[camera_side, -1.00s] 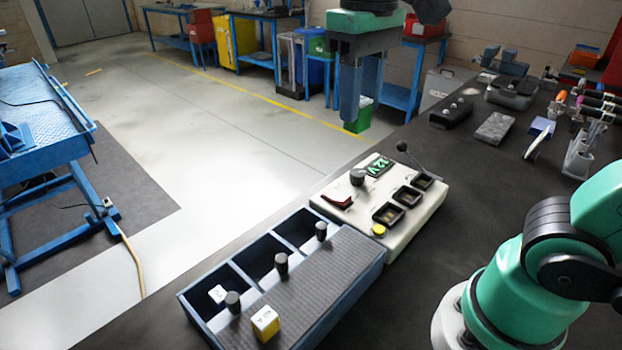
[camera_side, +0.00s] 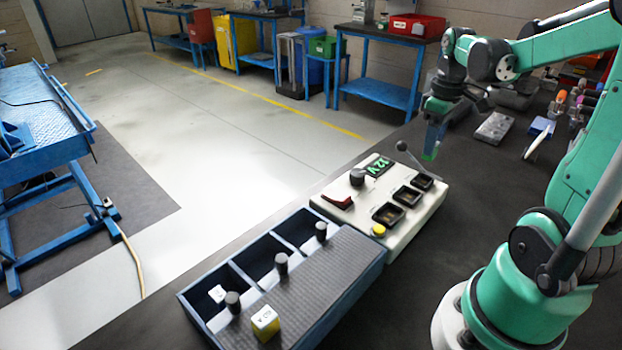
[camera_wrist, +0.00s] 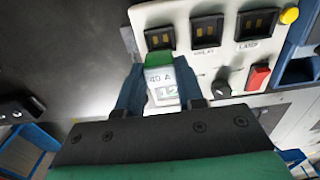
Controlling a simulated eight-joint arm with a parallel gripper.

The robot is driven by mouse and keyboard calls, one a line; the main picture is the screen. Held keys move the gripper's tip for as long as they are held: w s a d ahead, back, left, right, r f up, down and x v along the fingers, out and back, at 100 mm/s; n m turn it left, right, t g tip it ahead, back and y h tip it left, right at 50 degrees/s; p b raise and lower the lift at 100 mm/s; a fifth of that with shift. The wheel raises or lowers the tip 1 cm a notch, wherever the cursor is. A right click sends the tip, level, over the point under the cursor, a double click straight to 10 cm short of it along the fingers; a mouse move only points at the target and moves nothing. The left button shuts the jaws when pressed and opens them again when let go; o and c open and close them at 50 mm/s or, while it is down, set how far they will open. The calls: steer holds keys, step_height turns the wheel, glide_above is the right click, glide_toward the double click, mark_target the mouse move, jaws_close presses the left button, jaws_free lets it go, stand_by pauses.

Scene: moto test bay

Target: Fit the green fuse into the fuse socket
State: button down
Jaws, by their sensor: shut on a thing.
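My gripper (camera_side: 432,145) is shut on the green fuse (camera_side: 429,156), above the far end of the white panel (camera_side: 405,229). In the wrist view the fuse (camera_wrist: 159,62) is between the fingertips, with a green end and a white label reading 40 A. Three dark sockets line the panel. The far one (camera_side: 423,182) is closest to the fuse; in the wrist view this socket (camera_wrist: 160,39) lies just beyond the green end, its label hidden. The others (camera_wrist: 206,32) (camera_wrist: 257,22) have labels, one reading RELAY. The fuse appears apart from the panel in the side view.
A black-balled lever (camera_side: 402,146) rises beside the gripper. The panel has a black knob (camera_side: 357,177), red switch (camera_side: 337,202), yellow button (camera_side: 378,230) and green display (camera_side: 379,166). A blue compartment tray (camera_side: 372,280) with posts and a yellow block (camera_side: 265,322) stands in front.

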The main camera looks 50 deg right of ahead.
mark_target(429, 159)
steer(key=shift+f, duration=2.15)
steer(key=shift+f, duration=0.6)
stand_by(0.3)
steer(key=shift+c, duration=2.4)
jaws_free()
steer(key=shift+r, duration=3.55)
steer(key=shift+a, duration=0.1)
